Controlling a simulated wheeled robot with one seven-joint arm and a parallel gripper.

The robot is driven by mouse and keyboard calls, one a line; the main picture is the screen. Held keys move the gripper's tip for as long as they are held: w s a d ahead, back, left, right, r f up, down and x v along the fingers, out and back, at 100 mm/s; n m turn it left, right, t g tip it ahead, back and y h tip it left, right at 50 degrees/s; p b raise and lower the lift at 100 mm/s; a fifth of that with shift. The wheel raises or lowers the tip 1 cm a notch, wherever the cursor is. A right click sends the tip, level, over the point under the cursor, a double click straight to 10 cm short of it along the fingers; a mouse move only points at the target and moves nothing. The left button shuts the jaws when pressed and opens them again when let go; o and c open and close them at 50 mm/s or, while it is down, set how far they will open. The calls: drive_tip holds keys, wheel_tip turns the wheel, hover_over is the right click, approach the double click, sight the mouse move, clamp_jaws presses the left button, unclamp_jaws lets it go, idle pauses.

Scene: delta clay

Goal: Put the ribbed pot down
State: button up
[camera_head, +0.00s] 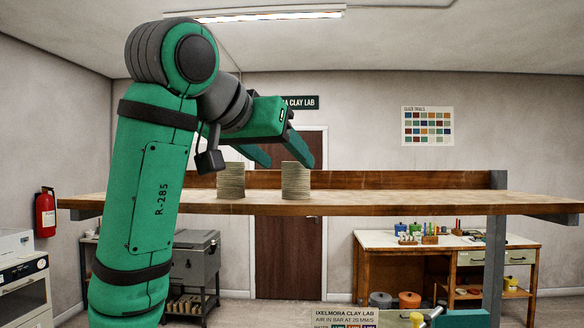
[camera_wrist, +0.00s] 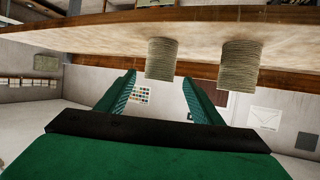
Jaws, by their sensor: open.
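Two beige-grey pots with horizontal ribs stand upright and apart on a wooden shelf (camera_head: 400,202). The right ribbed pot (camera_head: 295,183) is partly covered at its top by one finger of my gripper (camera_head: 289,165). The left ribbed pot (camera_head: 231,182) stands clear to its left. In the wrist view, which is upside down, the right pot (camera_wrist: 161,58) lies between the lines of the two fingertips (camera_wrist: 158,79), seemingly just beyond them. The other pot (camera_wrist: 239,66) is off to the side. My gripper is open, with nothing held. I cannot tell whether a finger touches the pot.
The shelf has a raised back board (camera_head: 400,180) and a grey post (camera_head: 496,240) at its right. The shelf top right of the pots is bare. A workbench (camera_head: 440,242) with jars stands below at the right, and a door (camera_head: 285,250) is behind.

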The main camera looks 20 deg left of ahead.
drive_tip(key=v, duration=0.6)
idle(0.3)
